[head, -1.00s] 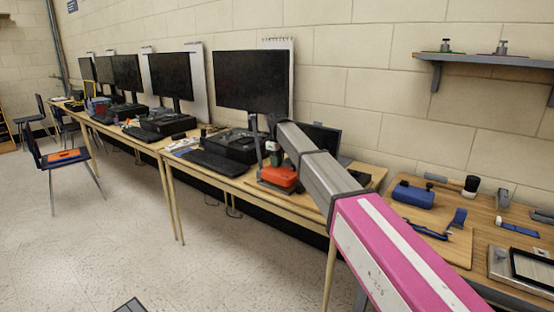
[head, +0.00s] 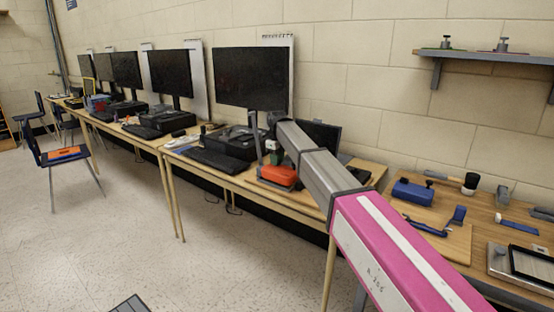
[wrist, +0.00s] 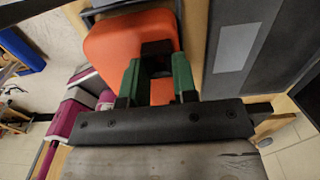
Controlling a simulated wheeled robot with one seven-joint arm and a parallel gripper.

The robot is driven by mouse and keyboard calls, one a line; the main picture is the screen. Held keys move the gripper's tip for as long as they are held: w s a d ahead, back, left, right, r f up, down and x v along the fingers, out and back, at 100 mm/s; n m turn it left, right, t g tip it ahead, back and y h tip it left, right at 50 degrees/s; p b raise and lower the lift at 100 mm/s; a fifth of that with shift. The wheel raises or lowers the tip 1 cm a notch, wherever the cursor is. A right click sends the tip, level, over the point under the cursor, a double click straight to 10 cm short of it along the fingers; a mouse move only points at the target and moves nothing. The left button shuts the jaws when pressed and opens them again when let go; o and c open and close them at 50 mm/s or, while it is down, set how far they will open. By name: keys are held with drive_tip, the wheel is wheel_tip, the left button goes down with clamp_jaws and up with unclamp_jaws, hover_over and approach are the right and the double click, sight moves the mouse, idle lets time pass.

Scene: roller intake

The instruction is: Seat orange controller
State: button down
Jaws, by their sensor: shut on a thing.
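The orange controller (head: 279,175) is a rounded orange block at the front of the middle table. It looks to be at a dark flat base under it; whether it touches or is seated cannot be told. In the wrist view its orange body (wrist: 112,48) fills the upper left, with a dark part between the fingers. My gripper (wrist: 158,75) has green fingertips and is shut on that dark part of the controller. In the head view my gripper (head: 275,157) reaches the controller from above, partly hidden by my arm.
A monitor (head: 250,77) and a black computer case (head: 230,143) stand just left and behind. A grey upright post (head: 255,140) is close to my gripper. The right bench holds a blue block (head: 412,192) and tools. A chair (head: 62,155) stands on open floor at left.

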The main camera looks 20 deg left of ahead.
drive_tip(key=shift+f, duration=0.85)
drive_tip(key=c, duration=1.2)
unclamp_jaws()
drive_tip(key=shift+r, duration=1.5)
drive_tip(key=o, duration=0.5)
drive_tip(key=shift+o, duration=0.2)
